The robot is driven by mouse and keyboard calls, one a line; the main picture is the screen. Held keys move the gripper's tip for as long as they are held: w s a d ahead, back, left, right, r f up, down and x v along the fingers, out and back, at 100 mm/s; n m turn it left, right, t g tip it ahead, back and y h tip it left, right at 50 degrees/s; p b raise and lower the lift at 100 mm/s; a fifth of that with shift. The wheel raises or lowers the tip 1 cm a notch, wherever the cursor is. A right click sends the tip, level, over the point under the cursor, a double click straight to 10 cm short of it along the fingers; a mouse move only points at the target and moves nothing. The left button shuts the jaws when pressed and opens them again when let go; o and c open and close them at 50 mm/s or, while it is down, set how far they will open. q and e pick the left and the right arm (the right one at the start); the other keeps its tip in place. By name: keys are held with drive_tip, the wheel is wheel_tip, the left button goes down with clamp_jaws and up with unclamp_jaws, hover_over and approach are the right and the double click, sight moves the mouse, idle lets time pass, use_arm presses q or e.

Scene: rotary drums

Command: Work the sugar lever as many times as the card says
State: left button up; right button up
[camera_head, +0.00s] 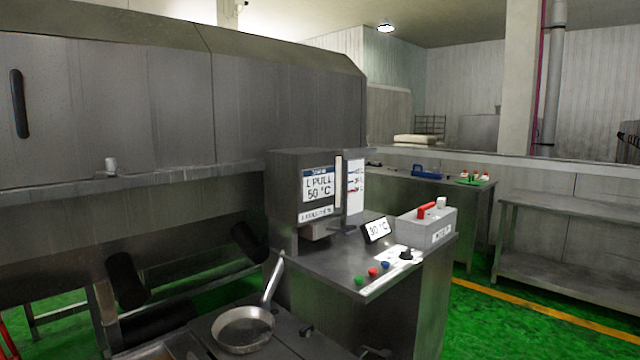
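A grey metal dispenser-like box (283,190) stands on a steel counter. Its white card or screen (318,186) seems to read "1 PULL" and "50 °C"; the first character is not sharp. A smaller line of print below it is too small to read. A light grey box (437,228) with a red handle (428,210) on top stands at the counter's right; its front lettering is unclear. No part is clearly marked as the sugar lever, so I cannot tell which one it is. Neither gripper is in view.
A small display (377,230) reads "30 °C". Green, red and blue buttons (372,272) and a black knob (405,255) sit along the counter front. A pan (243,330) lies at lower left. A large steel machine (150,110) fills the left. Green floor (540,330) is free at right.

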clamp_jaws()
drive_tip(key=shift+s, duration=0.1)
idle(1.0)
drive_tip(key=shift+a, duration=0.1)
